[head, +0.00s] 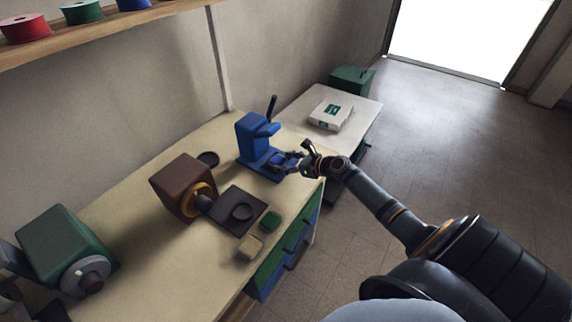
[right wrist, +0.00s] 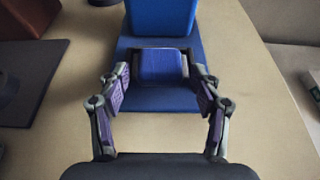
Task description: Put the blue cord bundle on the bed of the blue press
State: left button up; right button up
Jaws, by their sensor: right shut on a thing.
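The blue press (head: 252,138) stands at the far end of the workbench, with a dark lever on top. Its flat blue bed faces the right arm. The press column (right wrist: 162,16) and bed (right wrist: 150,101) also show in the right wrist view. My right gripper (head: 287,160) is over the bed, shut on the blue cord bundle (right wrist: 161,66). The fingers close on the bundle from both sides, in front of the column. I cannot tell whether the bundle touches the bed. In the head view the fingers largely hide it.
The workbench (head: 140,208) also holds a brown machine (head: 180,185), a dark plate (head: 228,218), a green block (head: 270,220), a beige block (head: 249,247) and a green machine (head: 62,245). A side table (head: 358,108) behind carries a white box (head: 330,115).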

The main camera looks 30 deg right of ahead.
jog(key=shift+f, duration=0.2)
jog(key=o, duration=1)
